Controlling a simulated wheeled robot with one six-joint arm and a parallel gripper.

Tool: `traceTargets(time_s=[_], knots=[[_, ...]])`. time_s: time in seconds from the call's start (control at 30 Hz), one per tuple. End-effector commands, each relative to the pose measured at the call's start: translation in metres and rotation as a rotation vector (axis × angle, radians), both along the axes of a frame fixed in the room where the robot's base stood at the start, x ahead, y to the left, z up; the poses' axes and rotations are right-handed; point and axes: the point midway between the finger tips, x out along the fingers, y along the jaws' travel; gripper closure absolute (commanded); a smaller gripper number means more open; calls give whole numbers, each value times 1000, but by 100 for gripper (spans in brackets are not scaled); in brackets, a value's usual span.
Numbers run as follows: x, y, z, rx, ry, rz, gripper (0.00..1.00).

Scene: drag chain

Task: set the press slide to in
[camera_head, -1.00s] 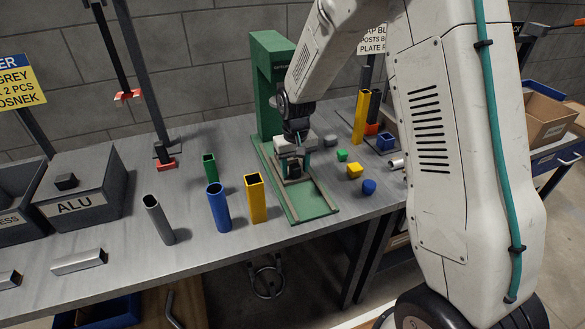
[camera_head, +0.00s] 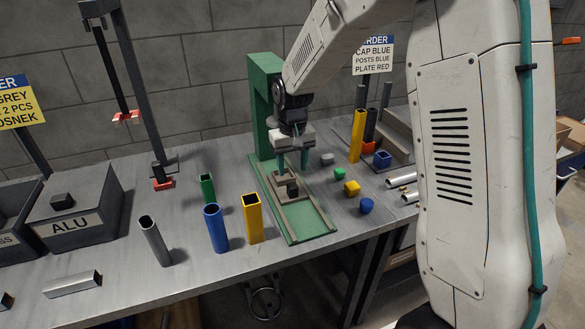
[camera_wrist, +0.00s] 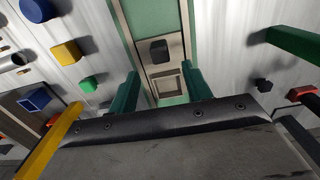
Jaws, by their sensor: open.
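The green press (camera_head: 263,110) stands on the bench, with a flat base (camera_head: 312,238) and two pale rails running toward the front edge. The press slide (camera_head: 283,199) is a grey-beige plate between the rails, in the part nearer the column, with a black knob (camera_head: 292,187) upright on it. In the wrist view the knob (camera_wrist: 158,49) and a square recess in the slide (camera_wrist: 151,71) show ahead of the fingers. My gripper (camera_head: 292,164) is open and empty, above the slide. Its green fingers (camera_wrist: 160,85) are apart, with the knob beyond them, not between them.
Green, blue, yellow and grey tubes (camera_head: 253,218) stand left of the press. Small coloured blocks (camera_head: 352,188) lie to its right. A yellow post (camera_head: 357,135) and a blue square piece (camera_head: 382,159) are farther right. The ALU bin (camera_head: 75,213) is far left.

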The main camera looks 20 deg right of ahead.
Motion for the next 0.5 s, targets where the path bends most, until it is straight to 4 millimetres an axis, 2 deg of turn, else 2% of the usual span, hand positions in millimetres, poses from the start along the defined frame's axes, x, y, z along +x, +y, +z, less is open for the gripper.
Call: traceTargets(time_s=[0.17, 0.27, 0.4, 0.5], knots=[[0, 0, 4, 0, -8, 1, 51], [-15, 1, 9, -3, -27, 7, 51], [-33, -1, 2, -12, -171, 11, 51], [-38, -1, -4, -10, -274, 9, 51]])
